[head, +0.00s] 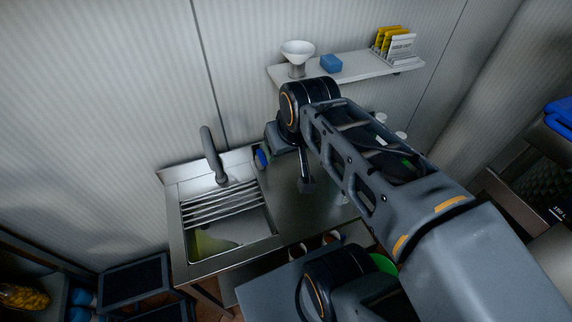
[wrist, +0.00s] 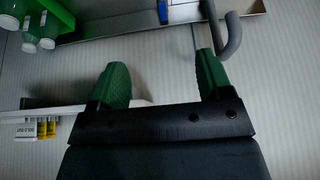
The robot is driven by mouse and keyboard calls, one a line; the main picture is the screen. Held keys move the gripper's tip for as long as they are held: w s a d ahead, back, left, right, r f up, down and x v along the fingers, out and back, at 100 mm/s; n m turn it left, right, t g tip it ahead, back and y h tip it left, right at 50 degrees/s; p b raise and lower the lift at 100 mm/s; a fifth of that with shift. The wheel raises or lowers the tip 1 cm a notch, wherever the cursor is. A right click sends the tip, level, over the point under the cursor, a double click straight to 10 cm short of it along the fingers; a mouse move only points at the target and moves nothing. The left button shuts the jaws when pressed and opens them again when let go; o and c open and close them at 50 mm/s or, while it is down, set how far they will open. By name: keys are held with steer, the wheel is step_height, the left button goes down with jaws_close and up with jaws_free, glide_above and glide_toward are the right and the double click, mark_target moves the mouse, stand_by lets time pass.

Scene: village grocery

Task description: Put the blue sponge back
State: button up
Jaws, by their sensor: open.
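A blue block that looks like the sponge (head: 331,64) lies on the white wall shelf (head: 352,73), just right of a white funnel-shaped bowl. A smaller blue item (head: 261,158) stands at the back edge of the sink counter, left of my gripper; I cannot tell whether it is a sponge. My gripper (wrist: 162,62) has green fingers, spread apart with only wall and counter edge showing between them. It is empty. In the head view my arm hides much of the counter and the fingers are hard to make out.
A steel sink (head: 225,225) with a grey faucet (head: 213,155) and a rack is at the left. The white bowl (head: 297,52) and yellow packets (head: 388,40) share the shelf. A green crate (wrist: 55,14) with bottles shows in the wrist view.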

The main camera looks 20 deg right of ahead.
steer(key=s+f, duration=0.1)
steer(key=s+a+f, duration=0.1)
steer(key=f, duration=0.1)
steer(key=shift+s+a+f, duration=0.2)
steer(key=shift+s+f, duration=0.05)
steer(key=shift+s, duration=0.05)
step_height(320, 180, down, 4)
steer(key=b, duration=0.4)
steer(key=shift+w+f, duration=0.1)
steer(key=shift+f, duration=0.15)
stand_by(0.4)
